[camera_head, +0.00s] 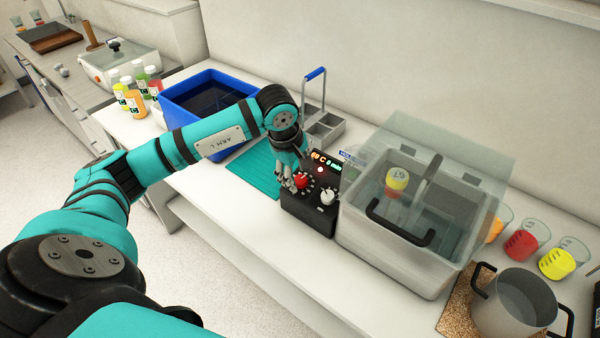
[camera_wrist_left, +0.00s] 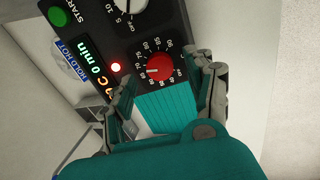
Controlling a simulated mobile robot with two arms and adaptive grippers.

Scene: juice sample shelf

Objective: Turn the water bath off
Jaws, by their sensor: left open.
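The water bath (camera_head: 365,238) is a grey tank with a clear lid and a black control box (camera_head: 308,216) at its left. The box has a red temperature knob (camera_head: 303,181), a white timer knob (camera_head: 327,197) and a lit display (camera_head: 324,161). In the left wrist view the red knob (camera_wrist_left: 159,67) carries a white pointer mark, and the display (camera_wrist_left: 95,65) reads "0 min". A red light (camera_wrist_left: 116,67) glows beside it. My left gripper (camera_head: 289,184) is open at the red knob, its fingers (camera_wrist_left: 168,92) on either side; contact is unclear.
A steel pot (camera_head: 515,305) and several beakers stand to the right.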

